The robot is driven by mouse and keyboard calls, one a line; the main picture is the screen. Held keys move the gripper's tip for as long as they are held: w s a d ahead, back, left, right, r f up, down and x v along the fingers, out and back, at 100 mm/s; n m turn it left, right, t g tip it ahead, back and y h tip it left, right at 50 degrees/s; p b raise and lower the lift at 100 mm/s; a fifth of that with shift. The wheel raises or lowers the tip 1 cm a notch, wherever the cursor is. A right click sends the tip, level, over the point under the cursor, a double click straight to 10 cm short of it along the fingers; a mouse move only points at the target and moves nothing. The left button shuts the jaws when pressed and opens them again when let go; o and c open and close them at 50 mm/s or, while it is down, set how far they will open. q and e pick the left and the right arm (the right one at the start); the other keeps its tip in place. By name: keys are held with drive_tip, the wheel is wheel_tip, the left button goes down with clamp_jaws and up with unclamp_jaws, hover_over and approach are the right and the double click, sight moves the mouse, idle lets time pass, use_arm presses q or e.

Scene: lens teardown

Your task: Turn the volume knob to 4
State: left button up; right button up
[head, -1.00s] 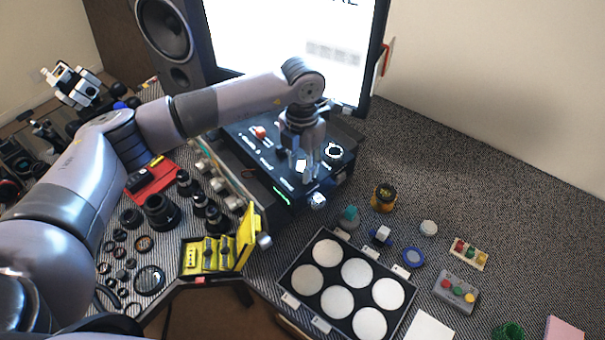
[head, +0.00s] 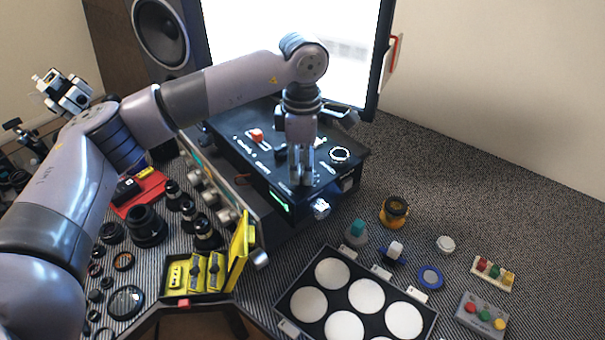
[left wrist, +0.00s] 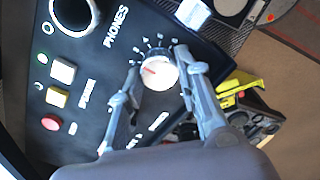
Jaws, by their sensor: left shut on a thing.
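The black box with the control panel (head: 225,138) stands below the monitor in the head view. The red line points toward the picture's left. My left gripper (head: 302,180) reaches down to the panel; in the left wrist view its fingers (left wrist: 158,70) stand on both sides of the knob and are shut on it. In the head view the gripper hides the knob. My right gripper is out of view.
A dark round socket (head: 340,155) is on the panel right of my left gripper. A white plug-like piece (head: 320,208) sticks out from the box's front. An open yellow case (head: 243,245) and a black tray with white discs (head: 285,318) stand in front.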

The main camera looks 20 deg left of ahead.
use_arm(q)
drive_tip(key=m+b, duration=0.1)
drive_tip(key=m, duration=0.1)
drive_tip(key=shift+w+f+m+b, duration=0.1)
drive_tip(key=shift+m+b, duration=0.2)
drive_tip(key=shift+m, duration=0.1)
drive_tip(key=shift+m+b, duration=0.65)
drive_tip(key=shift+m, duration=0.85)
drive_tip(key=o, duration=1.1)
drive_tip(key=shift+o, duration=0.2)
drive_tip(key=shift+r, duration=0.3)
wheel_tip(320, 180, up, 12)
drive_tip(key=shift+f, duration=0.2)
